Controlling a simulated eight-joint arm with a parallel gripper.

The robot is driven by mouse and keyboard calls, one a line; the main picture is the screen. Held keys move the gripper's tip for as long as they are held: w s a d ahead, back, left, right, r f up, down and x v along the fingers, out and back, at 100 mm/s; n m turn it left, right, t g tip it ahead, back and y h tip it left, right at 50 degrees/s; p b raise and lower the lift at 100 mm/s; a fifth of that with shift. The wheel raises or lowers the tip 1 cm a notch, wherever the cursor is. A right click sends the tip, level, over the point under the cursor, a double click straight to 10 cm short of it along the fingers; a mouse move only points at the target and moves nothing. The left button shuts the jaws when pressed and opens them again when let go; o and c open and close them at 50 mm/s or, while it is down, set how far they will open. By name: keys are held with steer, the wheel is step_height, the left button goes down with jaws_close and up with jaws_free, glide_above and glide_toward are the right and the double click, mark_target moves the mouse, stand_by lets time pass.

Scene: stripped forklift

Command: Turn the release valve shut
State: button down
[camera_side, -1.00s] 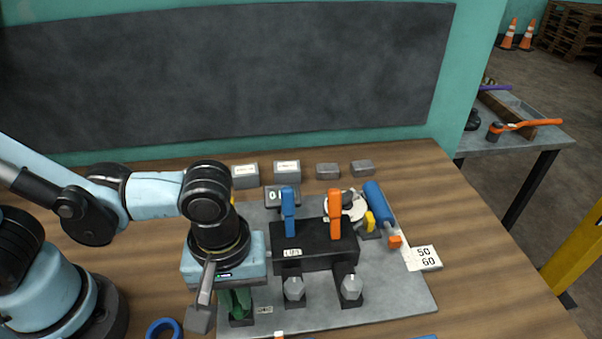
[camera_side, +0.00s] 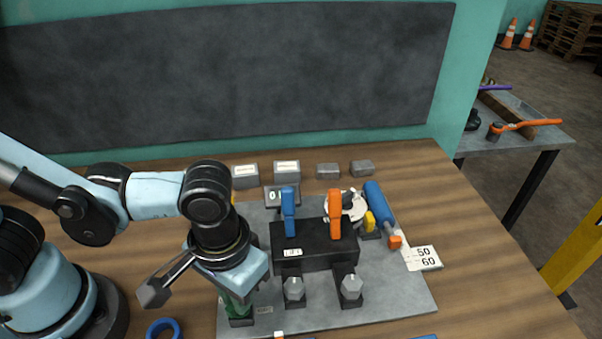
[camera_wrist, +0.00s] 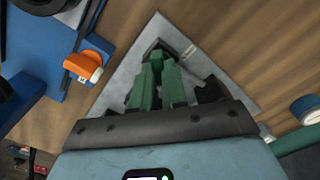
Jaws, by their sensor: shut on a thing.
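My gripper (camera_side: 237,300) points down at the front left of the grey plate (camera_side: 400,305). Its green fingers are closed together over a dark mount (camera_side: 241,323), the leftmost of a row along the plate's front. In the wrist view the fingers (camera_wrist: 156,68) converge on this mount. They are shut on a small part there, apparently the release valve, which they hide almost fully. How far it is turned cannot be seen. Two silver hexagonal knobs, one in the middle (camera_side: 294,289) and one at right (camera_side: 351,287), stand on similar mounts beside it.
A black block with a blue lever (camera_side: 288,212) and an orange lever (camera_side: 335,213) stands right of my gripper. A blue cylinder (camera_side: 378,207) and a 50/60 card (camera_side: 423,257) lie further right. A blue ring (camera_side: 163,329) lies at front left. Several grey boxes line the back.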

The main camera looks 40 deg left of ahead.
steer(key=m, duration=0.4)
steer(key=shift+m, duration=2.8)
steer(key=c, duration=1.2)
jaws_free()
steer(key=shift+o, duration=0.2)
step_height(320, 180, up, 12)
